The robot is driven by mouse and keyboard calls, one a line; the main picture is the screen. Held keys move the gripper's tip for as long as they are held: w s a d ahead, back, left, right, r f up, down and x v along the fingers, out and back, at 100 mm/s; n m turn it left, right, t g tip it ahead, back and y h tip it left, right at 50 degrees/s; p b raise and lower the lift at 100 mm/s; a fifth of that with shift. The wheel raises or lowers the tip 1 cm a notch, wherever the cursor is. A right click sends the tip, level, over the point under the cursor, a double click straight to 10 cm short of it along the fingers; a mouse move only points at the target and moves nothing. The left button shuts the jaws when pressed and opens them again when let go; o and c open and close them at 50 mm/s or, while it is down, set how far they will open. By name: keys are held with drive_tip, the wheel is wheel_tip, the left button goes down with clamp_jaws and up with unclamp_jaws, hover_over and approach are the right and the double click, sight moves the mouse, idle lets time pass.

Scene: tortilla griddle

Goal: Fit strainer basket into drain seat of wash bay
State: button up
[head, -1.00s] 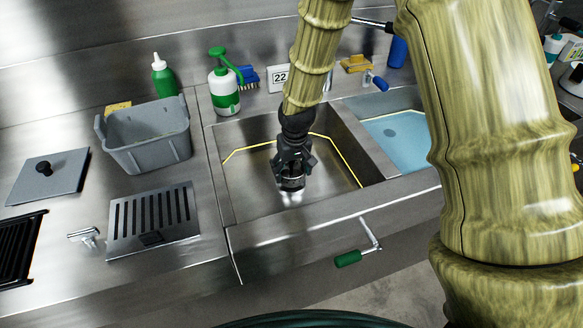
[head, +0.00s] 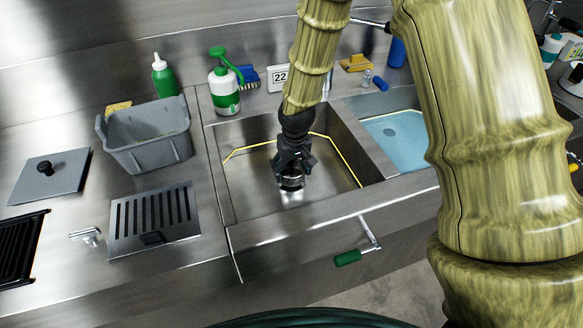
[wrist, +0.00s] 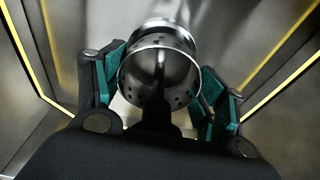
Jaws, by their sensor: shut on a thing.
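The strainer basket (wrist: 139,82) is a shiny metal cup with small holes and a central post. My gripper (wrist: 160,104) is shut on it, with teal finger pads on either side in the wrist view. In the head view my gripper (head: 292,172) points down inside the wash bay (head: 245,180), with the basket (head: 291,184) low at its tip. A metal ring (wrist: 163,27) shows just beyond the basket in the wrist view; I cannot tell whether it is the drain seat. The basket and fingers hide the floor below, so contact is unclear.
Steel walls and a yellow line (head: 343,157) surround the gripper. A blue-water basin (head: 400,131) lies right, a grey tub (head: 150,150) left. A green-handled lever (head: 348,257) is on the front. A spray bottle (head: 224,92) stands behind the bay.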

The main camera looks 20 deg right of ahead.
drive_tip(key=shift+f+b, duration=0.6)
drive_tip(key=shift+f, duration=0.75)
drive_tip(key=o, duration=1.2)
drive_tip(key=shift+r, duration=0.15)
wheel_tip(320, 180, up, 12)
drive_tip(key=s, duration=0.1)
drive_tip(key=shift+s, duration=0.4)
